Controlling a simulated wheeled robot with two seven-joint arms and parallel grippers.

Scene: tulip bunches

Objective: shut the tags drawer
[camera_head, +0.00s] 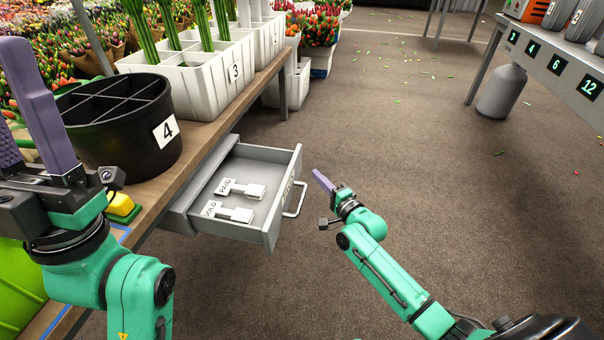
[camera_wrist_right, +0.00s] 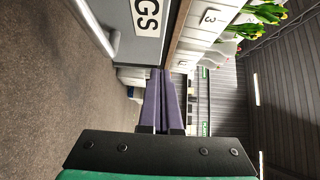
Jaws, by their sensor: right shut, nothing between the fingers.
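The grey tags drawer (camera_head: 262,236) stands pulled out from under the wooden table in the head view. White tags lettered PAID (camera_head: 240,188) and SOLD (camera_head: 228,212) lie inside it. Its bar handle (camera_head: 296,200) is on the front face. In the right wrist view, the drawer front (camera_wrist_right: 135,50) shows the letters GS, with the handle (camera_wrist_right: 97,28) at upper left. My right gripper (camera_head: 319,177) is shut and empty, just right of the drawer front and apart from the handle. My left gripper (camera_head: 14,95) is open and empty above the table at the left.
A black divided bucket (camera_head: 120,150) marked 4 and a white divided crate (camera_head: 205,95) marked 3, holding green stems, stand on the wooden table (camera_head: 215,130). A grey counter with lit numbers (camera_head: 550,55) is at upper right. The floor (camera_head: 390,150) right of the drawer is open.

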